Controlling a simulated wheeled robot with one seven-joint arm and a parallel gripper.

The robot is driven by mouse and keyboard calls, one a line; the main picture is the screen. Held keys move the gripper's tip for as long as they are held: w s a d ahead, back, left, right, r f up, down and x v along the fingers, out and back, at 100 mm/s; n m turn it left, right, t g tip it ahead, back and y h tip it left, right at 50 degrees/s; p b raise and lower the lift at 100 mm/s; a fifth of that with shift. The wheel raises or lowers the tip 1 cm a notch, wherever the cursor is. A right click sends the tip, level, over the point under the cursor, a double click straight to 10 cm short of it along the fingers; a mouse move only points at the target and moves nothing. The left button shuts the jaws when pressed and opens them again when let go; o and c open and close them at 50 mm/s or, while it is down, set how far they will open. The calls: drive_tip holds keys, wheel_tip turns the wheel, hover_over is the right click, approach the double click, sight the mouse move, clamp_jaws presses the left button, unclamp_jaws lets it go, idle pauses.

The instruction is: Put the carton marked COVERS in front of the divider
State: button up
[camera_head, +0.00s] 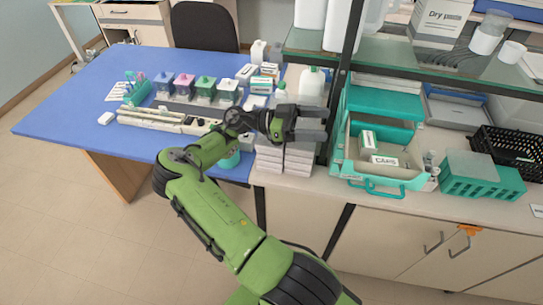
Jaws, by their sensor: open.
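My gripper (318,123) is open and empty, with its fingers pointing right, between the blue bench and the teal case. Several small white cartons (262,84) stand at the right end of the blue bench; their labels are too small to read, so I cannot tell which is marked COVERS. The open teal case (402,184) on the counter right of my gripper holds a carton with a label like CAPS (384,161) and another small white carton (368,139).
Stacked white boxes (284,160) stand just below my gripper. A dark shelf post (344,85) rises between it and the case. Staining jars (205,88) line the blue bench. A teal rack (470,178) and a black basket (505,146) stand at the right.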

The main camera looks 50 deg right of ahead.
drive_tip(key=a+f+n+t+y, duration=0.4)
drive_tip(key=a+n+t+y, duration=0.2)
drive_tip(key=a+n+t, duration=0.5)
drive_tip(key=s+a+r+n+t+y, duration=0.2)
drive_tip(key=a+r+n+t, duration=0.2)
drive_tip(key=a+n, duration=0.5)
drive_tip(key=s+a+r+n+t+y, duration=0.2)
drive_tip(key=s+a+r+n+t, duration=0.1)
drive_tip(key=a+n+t, duration=0.4)
drive_tip(key=a+r+n, duration=0.1)
drive_tip(key=a+n, duration=0.1)
drive_tip(key=a, duration=0.2)
drive_tip(key=shift+a+r+n+t, duration=0.25)
drive_tip(key=shift+r+n+t, duration=0.05)
drive_tip(key=shift+n, duration=0.1)
